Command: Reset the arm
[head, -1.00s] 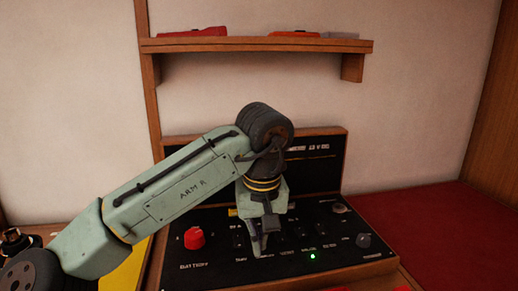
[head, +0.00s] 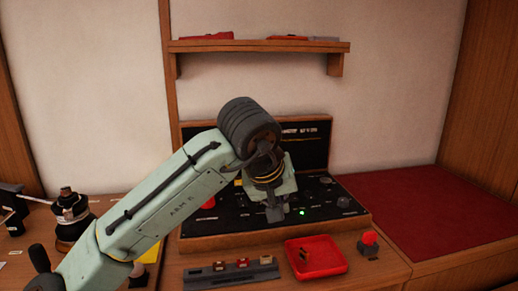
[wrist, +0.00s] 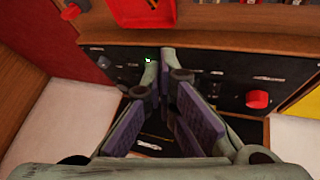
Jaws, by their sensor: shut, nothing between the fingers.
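My arm (head: 165,200), pale green, reaches from the lower left to the black control panel (head: 335,210). My gripper (head: 275,214) is shut and empty, pointing down just in front of or over the panel's middle. In the wrist view my gripper (wrist: 164,84) shows its purple-grey pads close together with nothing between them. Whether the fingertips touch the panel I cannot tell. A green light (head: 302,212) glows just right of the gripper. The panel's red knob (wrist: 257,99) is clear in the wrist view; my arm partly blocks the panel's left side in the head view.
A red tray (head: 325,268) and a red button on a dark base (head: 368,245) stand on the wooden counter before the panel. A dark strip with small blocks (head: 232,273) lies left of the tray. A shelf (head: 260,46) hangs above. The red surface at right (head: 430,215) is clear.

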